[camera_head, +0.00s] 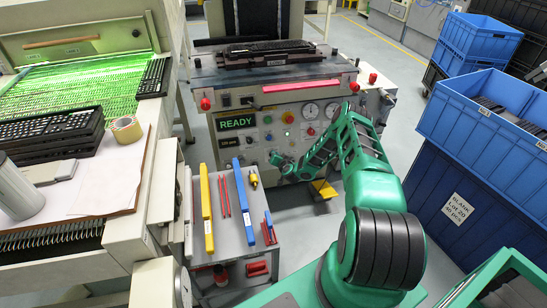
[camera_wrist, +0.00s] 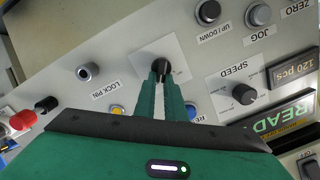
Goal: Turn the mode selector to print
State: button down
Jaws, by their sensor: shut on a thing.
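The printing machine's control panel (camera_head: 262,128) stands at the back centre, and my green arm reaches to its lower part. My gripper (camera_head: 279,160) is at the panel's face. In the wrist view the panel appears upside down, and my gripper (camera_wrist: 161,76) is shut on a black selector knob (camera_wrist: 161,66) on a pale plate (camera_wrist: 178,52). The fingers hide most of the knob. The knob's label and the position it points to cannot be read. I take it to be the mode selector.
Nearby in the wrist view are a SPEED knob (camera_wrist: 243,94), UP/DOWN (camera_wrist: 208,11) and JOG (camera_wrist: 258,15) buttons and a LOCK PIN control (camera_wrist: 84,71). The display (camera_head: 237,122) reads READY. A tool cart (camera_head: 232,190) stands at left, blue crates (camera_head: 488,125) at right.

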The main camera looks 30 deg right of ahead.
jog(key=shift+d+m, duration=0.15)
jog(key=shift+m, duration=0.95)
jog(key=c, duration=1.8)
grip_release()
jog(key=shift+f, duration=0.1)
jog(key=v, duration=1)
jog(key=shift+s, duration=0.35)
